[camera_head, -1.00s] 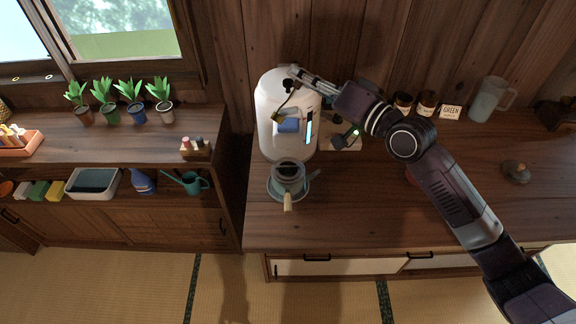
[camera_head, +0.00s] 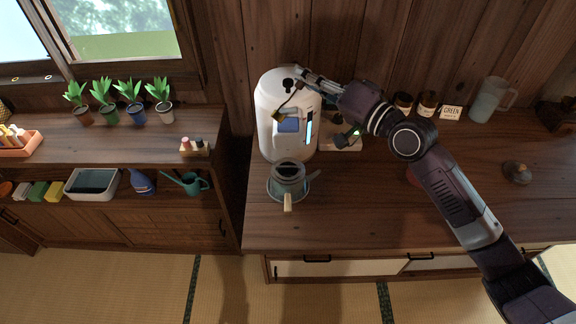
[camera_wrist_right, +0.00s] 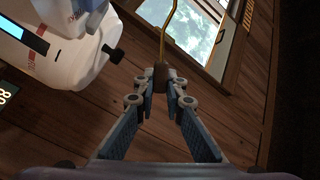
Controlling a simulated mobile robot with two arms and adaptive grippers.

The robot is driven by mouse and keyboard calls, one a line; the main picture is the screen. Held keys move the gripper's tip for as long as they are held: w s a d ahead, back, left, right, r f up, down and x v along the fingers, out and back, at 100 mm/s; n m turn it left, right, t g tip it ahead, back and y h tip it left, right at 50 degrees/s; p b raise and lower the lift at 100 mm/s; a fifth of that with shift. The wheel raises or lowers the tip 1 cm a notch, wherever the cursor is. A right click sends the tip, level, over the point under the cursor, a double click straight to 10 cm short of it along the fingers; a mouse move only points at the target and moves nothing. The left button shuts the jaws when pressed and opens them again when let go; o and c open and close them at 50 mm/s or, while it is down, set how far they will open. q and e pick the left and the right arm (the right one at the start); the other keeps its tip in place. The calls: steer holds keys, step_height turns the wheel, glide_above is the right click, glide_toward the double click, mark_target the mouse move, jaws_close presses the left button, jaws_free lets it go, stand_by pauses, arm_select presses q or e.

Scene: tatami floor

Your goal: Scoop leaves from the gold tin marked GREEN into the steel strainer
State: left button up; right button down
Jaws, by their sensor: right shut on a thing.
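My right gripper (camera_head: 301,75) is above the top of the white urn in the head view. In the right wrist view its fingers (camera_wrist_right: 163,88) are shut on a brown handle with a thin bent gold stem, which looks like a scoop (camera_wrist_right: 162,78). The scoop's far end is cut off there. A white card (camera_head: 451,112) reads GREEN at the back right. I cannot make out a gold tin; my arm may hide it. My left gripper is not in view.
The white urn (camera_head: 270,130) stands directly behind the strainer. Brown jars (camera_head: 427,104) and a frosted pitcher (camera_head: 488,101) line the back. A dark lidded object (camera_head: 517,172) lies at the right. The counter front (camera_head: 350,225) is clear.

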mark_target(275, 115)
steer(key=shift+w+d+f, duration=0.1)
steer(key=shift+f, duration=0.05)
steer(key=shift+s+a+r+n+p, duration=0.3)
steer(key=shift+r+n+p, duration=0.2)
steer(key=shift+r, duration=0.1)
steer(key=shift+s+a+r+n+p, duration=0.3)
steer(key=shift+r+n+p, duration=0.2)
steer(key=shift+r, duration=0.1)
steer(key=shift+s+a+n+p, duration=0.65)
steer(key=shift+s+a+n, duration=0.25)
steer(key=shift+n, duration=0.2)
steer(key=shift+s, duration=0.1)
steer(key=shift+s+a+r+n+p, duration=0.3)
steer(key=shift+a+n+p, duration=0.25)
steer(key=shift+p, duration=0.25)
steer(key=s+a+f+n, duration=0.2)
steer(key=s+f, duration=0.1)
steer(key=shift+a+f+b, duration=0.25)
steer(key=shift+a+b, duration=0.05)
steer(key=shift+b, duration=0.1)
steer(key=s+a+f+n+b, duration=0.2)
steer(key=f+b, duration=0.1)
steer(key=f, duration=0.3)
steer(key=s+a+f+n+b, duration=0.2)
steer(key=f+b, duration=0.1)
steer(key=f, duration=0.4)
steer(key=shift+s+a+b, duration=0.2)
steer(key=shift+a+b, duration=0.1)
steer(key=shift+b, duration=0.05)
